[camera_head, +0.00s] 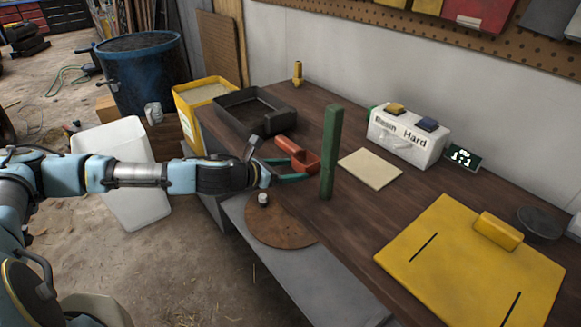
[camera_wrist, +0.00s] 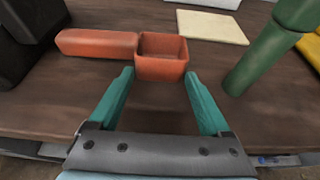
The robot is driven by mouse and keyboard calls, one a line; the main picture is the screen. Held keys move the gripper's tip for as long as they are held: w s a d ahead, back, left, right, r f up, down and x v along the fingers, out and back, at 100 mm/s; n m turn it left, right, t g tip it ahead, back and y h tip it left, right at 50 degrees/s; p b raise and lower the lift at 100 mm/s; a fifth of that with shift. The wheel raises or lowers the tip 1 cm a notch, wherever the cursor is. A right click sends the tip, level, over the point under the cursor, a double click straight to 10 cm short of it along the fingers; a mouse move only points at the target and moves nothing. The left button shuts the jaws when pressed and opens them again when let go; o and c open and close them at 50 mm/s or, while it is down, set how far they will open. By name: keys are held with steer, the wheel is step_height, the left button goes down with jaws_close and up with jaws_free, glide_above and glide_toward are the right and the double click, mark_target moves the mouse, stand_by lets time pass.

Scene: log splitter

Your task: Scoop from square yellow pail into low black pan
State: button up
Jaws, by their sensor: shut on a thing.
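The square yellow pail (camera_head: 178,100) stands at the table's far left end, with pale material inside. The low black pan (camera_head: 250,127) lies on the table to its right; its inside looks dark and empty. An orange-red scoop (camera_head: 297,155) with a square cup is at the near table edge, right of the pan. My gripper (camera_head: 290,172) is shut on the scoop's cup. In the wrist view my teal fingers (camera_wrist: 160,75) stand at both sides of the cup (camera_wrist: 162,66), and the handle (camera_wrist: 95,42) points left. I cannot tell whether the scoop touches the table.
A green post (camera_head: 331,150) stands close right of my gripper. A cream tile (camera_head: 370,168), a white box (camera_head: 408,140) and a yellow board (camera_head: 470,265) lie farther right. A small yellow bottle (camera_head: 298,74) stands behind the pan. A round brown disc (camera_head: 280,228) lies below the table edge.

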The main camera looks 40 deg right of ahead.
steer(key=shift+f, duration=0.15)
steer(key=o, duration=1.3)
steer(key=shift+o, duration=0.2)
steer(key=shift+f+b, duration=0.35)
steer(key=shift+b, duration=0.05)
steer(key=b+v, duration=0.1)
steer(key=v, duration=0.1)
steer(key=b+v, duration=0.1)
steer(key=v, duration=0.1)
steer(key=b+v, duration=0.1)
steer(key=v, duration=0.1)
steer(key=shift+w+d, duration=0.1)
steer(key=shift+w, duration=0.2)
steer(key=shift+b+v, duration=0.45)
steer(key=shift+v, duration=2.1)
steer(key=shift+s+r, duration=0.1)
steer(key=shift+r, duration=0.1)
